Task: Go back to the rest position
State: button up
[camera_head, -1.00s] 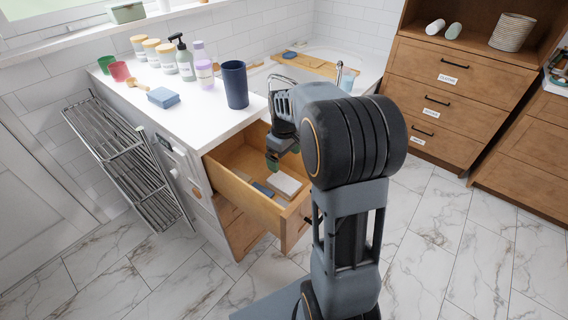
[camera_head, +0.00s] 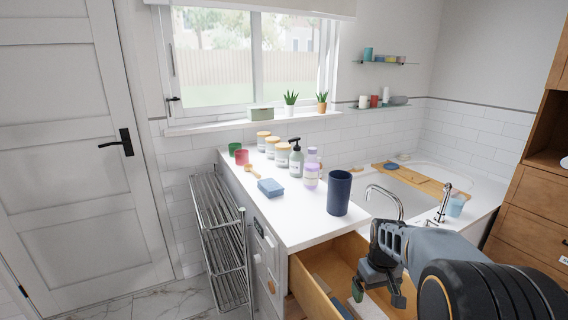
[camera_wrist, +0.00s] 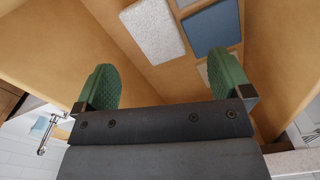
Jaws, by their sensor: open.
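My gripper (camera_head: 378,291) is at the open drawer (camera_head: 322,296) under the white counter, low at the right in the head view. In the wrist view its two green finger pads (camera_wrist: 165,85) stand wide apart with nothing between them. Beyond them lie a pale block (camera_wrist: 153,29) and a blue-grey block (camera_wrist: 211,27) on the drawer's wooden bottom. The gripper does not visibly touch either block. My arm hides the drawer's right part in the head view.
The counter (camera_head: 297,232) holds a dark blue cup (camera_head: 339,192), a blue sponge (camera_head: 270,187), a pump bottle (camera_head: 296,160) and several jars. A metal rack (camera_head: 222,240) stands left of it. The bathtub (camera_head: 408,198) with a wooden board (camera_head: 408,179) is behind.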

jog(key=s+a+r+t+p, duration=0.1)
jog(key=s+a+r+p, duration=0.2)
jog(key=r, duration=0.3)
jog(key=s+a+r+m+t+p, duration=0.1)
jog(key=s+a+r+p, duration=0.2)
jog(key=s+r+p, duration=0.3)
jog(key=s+a+r+t+p, duration=0.1)
jog(key=s+a+r+p, duration=0.2)
jog(key=r, duration=0.5)
jog(key=shift+s+m+t+p, duration=0.35)
jog(key=shift+s+p, duration=0.4)
jog(key=shift+s, duration=0.25)
